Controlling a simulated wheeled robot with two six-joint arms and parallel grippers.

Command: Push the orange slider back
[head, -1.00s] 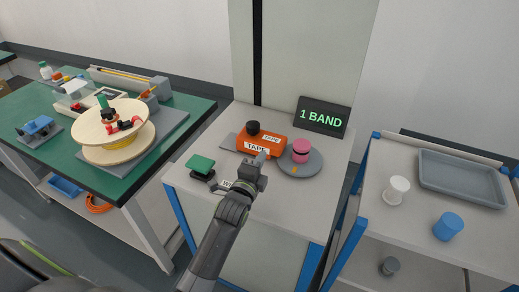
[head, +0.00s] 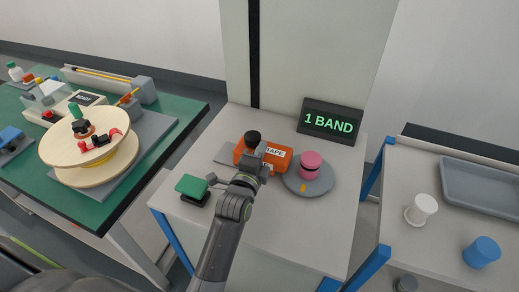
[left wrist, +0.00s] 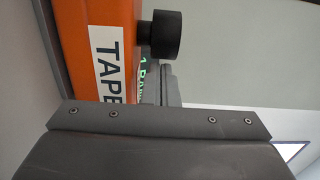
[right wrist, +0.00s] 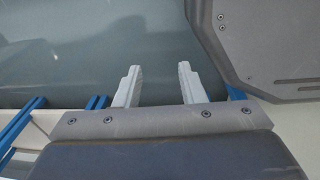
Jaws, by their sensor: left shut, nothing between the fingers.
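The orange slider (head: 240,155) is a block labelled TAPE with a black knob (head: 252,137) on top, on the white table. It fills the upper left of the left wrist view (left wrist: 80,45), with the knob (left wrist: 164,36) beside its label. My left gripper (head: 256,162) is shut and empty, at the slider's near face and hiding part of it. I cannot tell whether they touch. My right gripper (right wrist: 158,82) is open and empty, seen only in the right wrist view.
A green-topped button (head: 193,188) stands left of my left gripper. A pink cylinder (head: 311,162) on a grey disc (head: 322,184) is to the right. A "1 BAND" display (head: 331,121) stands behind. A green bench (head: 185,107) with a wooden spool is left; a white cart is right.

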